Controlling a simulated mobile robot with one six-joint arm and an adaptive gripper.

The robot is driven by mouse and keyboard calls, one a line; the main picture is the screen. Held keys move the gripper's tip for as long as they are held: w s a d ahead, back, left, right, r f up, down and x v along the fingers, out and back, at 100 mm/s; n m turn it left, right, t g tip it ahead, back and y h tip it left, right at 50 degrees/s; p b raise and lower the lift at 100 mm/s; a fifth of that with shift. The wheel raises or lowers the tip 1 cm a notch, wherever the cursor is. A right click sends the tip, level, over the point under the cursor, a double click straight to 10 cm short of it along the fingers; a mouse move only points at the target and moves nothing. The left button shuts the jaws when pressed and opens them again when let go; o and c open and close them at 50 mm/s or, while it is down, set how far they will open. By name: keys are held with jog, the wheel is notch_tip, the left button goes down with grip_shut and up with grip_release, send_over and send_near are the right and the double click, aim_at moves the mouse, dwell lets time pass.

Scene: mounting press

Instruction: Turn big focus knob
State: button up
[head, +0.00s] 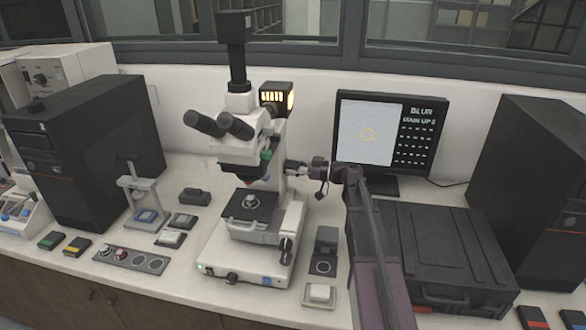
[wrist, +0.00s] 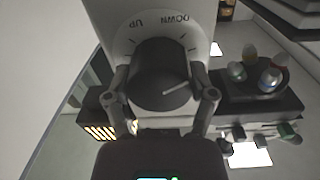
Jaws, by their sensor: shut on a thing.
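The big focus knob (wrist: 160,72) is a dark round knob in the wrist view, in front of a pale dial plate marked UP and DOWN. A light pointer line on its face points right and slightly up. My gripper (wrist: 164,97) has one finger on each side of the knob and is shut on it. In the head view my gripper (head: 296,168) reaches in from the right against the side of the white microscope (head: 280,185). The knob is too small and covered to make out there.
A black case (head: 445,250) lies right of my arm, with a dark computer tower (head: 535,185) behind it. Another tower (head: 85,145) stands at left. Small trays and blocks lie around the microscope base. A lit lamp housing (head: 276,98) sits behind the microscope.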

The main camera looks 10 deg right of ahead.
jog(key=m, duration=1.3)
jog(key=shift+w, duration=0.1)
jog(key=m, duration=0.4)
jog(key=shift+g, duration=0.4)
jog(key=m, duration=0.4)
jog(key=shift+f, duration=0.1)
jog(key=m, duration=0.8)
jog(key=shift+m, duration=2.3)
